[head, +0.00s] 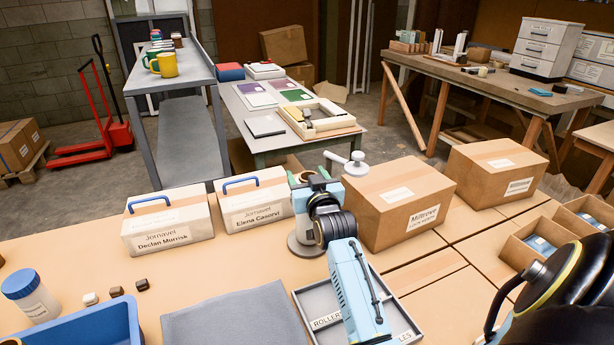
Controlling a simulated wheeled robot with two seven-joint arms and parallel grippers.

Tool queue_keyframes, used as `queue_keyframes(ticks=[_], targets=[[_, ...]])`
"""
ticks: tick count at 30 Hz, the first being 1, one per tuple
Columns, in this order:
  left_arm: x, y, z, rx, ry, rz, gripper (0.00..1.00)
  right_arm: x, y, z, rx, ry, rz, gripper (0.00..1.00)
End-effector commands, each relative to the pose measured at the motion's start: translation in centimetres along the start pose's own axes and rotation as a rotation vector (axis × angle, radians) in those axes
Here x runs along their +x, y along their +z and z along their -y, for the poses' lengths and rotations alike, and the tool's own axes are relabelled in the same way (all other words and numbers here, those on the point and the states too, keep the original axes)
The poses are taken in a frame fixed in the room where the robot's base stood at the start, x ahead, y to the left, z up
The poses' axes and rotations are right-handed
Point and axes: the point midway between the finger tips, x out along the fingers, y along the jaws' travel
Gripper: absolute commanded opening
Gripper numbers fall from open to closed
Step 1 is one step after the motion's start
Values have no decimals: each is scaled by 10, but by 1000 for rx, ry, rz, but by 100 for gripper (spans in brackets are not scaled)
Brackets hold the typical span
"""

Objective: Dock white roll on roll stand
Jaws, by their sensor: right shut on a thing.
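My right gripper (310,173) is above the back part of the table, near the middle of the view. It is shut, with a tan ring like a roll's core between its fingers. I take this for the white roll, whose body is mostly hidden by my wrist. A white piece with a round, knobbed end (357,169) sticks out just right of the fingers; I cannot tell whether it touches them. A round grey base (302,246) shows below my wrist, perhaps the roll stand's; its upper part is hidden. My left gripper is not in view.
A brown box (387,220) stands close right of my wrist, with another box (495,174) beyond. Two labelled carriers with blue handles (166,228) stand left. A grey tray (313,312) lies partly under my forearm. A grey mat (235,318) and blue bin (75,328) are in front.

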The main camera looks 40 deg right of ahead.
Motion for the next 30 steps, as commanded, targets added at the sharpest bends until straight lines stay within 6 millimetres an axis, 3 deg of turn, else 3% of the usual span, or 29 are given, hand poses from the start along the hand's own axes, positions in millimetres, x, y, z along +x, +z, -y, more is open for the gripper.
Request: queue_keyframes(ticks=[5,6,8,17,30], targets=[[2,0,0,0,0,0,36,0,2,0,0,0,-5,0],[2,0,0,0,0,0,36,0,2,0,0,0,-5,63],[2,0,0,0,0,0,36,0,2,0,0,0,-5,71],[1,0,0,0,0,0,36,-2,5,0,0,0,4,71],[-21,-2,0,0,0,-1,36,-35,3,0,0,-1,4,71]])
